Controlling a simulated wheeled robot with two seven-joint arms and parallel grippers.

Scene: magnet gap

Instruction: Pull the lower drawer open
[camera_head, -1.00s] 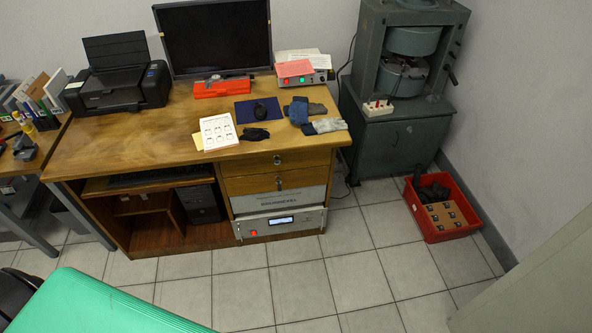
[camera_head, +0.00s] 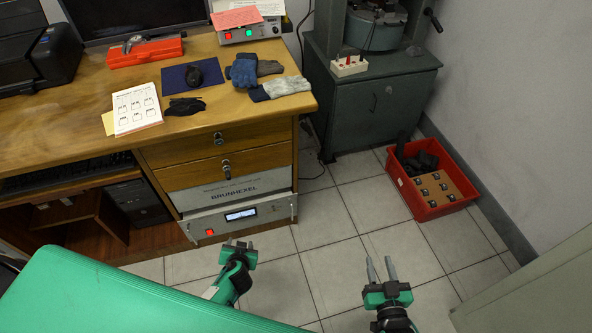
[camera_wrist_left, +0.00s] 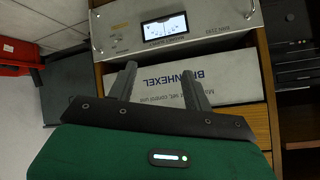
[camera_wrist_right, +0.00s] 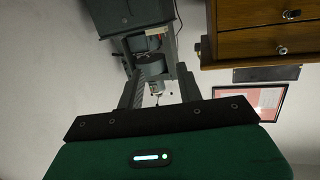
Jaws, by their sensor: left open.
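The wooden desk has two drawers with round metal knobs, and both look shut. The lower drawer (camera_head: 190,177) is below the upper drawer (camera_head: 185,149), its knob (camera_head: 226,164) near the middle of its front. In the right wrist view, which is upside down, the lower drawer (camera_wrist_right: 245,14) is at the top right. My left gripper (camera_head: 239,243) is open and empty, in front of and below the drawers. In the left wrist view its fingers (camera_wrist_left: 158,85) overlap the grey panel. My right gripper (camera_head: 381,262) is open and empty, over the floor to the right.
Below the lower drawer are a grey BRUNHEXEL panel (camera_head: 245,188) and an instrument with a display (camera_head: 205,223). A red crate (camera_head: 432,209) stands on the floor at right, near a grey cabinet machine (camera_head: 375,110). A green surface (camera_head: 110,300) fills the lower left. Floor tiles before the desk are clear.

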